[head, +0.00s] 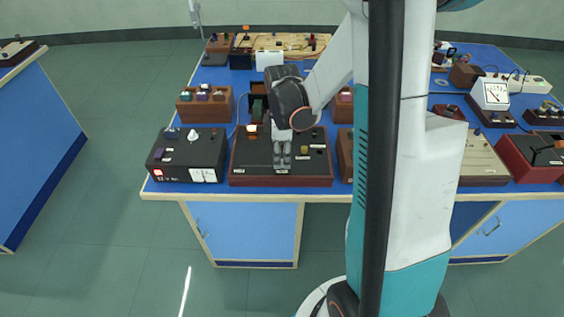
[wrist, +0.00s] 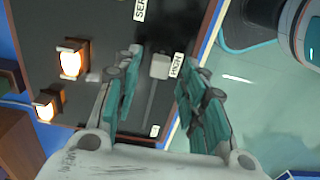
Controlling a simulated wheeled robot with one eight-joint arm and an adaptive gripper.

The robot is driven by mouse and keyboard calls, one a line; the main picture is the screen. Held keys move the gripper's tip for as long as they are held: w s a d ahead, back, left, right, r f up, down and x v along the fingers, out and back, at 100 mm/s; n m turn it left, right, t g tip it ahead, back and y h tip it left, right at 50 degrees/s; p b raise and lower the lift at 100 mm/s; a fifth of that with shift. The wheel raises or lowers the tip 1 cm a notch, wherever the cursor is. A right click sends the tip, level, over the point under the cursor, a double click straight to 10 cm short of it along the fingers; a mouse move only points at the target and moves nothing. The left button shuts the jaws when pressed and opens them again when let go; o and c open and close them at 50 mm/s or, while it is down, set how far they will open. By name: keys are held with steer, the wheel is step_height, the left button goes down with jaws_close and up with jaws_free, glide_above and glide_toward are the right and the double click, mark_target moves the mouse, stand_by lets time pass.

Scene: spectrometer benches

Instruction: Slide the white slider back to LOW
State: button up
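The white slider knob (wrist: 160,66) shows in the wrist view as a small pale block at the end of a dark slot (wrist: 151,100), beside the label HIGH (wrist: 176,64). A smaller label (wrist: 154,130), too small to read, lies near the slot's other end. My gripper (wrist: 158,60) is open, with its teal-padded fingers apart on either side of the knob in the picture; I cannot tell whether they touch it. In the head view my gripper (head: 282,165) points down over the dark panel (head: 240,168) with the red-brown frame and hides the slider.
Two lit lamps (wrist: 71,58) stand on the panel left of the fingers in the wrist view. A black power box (head: 185,150) is left of the panel, and wooden blocks (head: 205,105) stand behind. The blue bench's front edge (head: 250,194) lies just in front.

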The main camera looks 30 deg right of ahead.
mark_target(242, 166)
steer(key=shift+f, duration=1)
jaws_close()
steer(key=w+a, duration=0.2)
steer(key=a, duration=0.1)
steer(key=w+a, duration=0.2)
steer(key=a, duration=0.1)
steer(key=w+a, duration=0.3)
steer(key=a, duration=0.1)
steer(key=shift+a, duration=0.1)
jaws_free()
steer(key=shift+a, duration=0.15)
step_height(242, 166, up, 12)
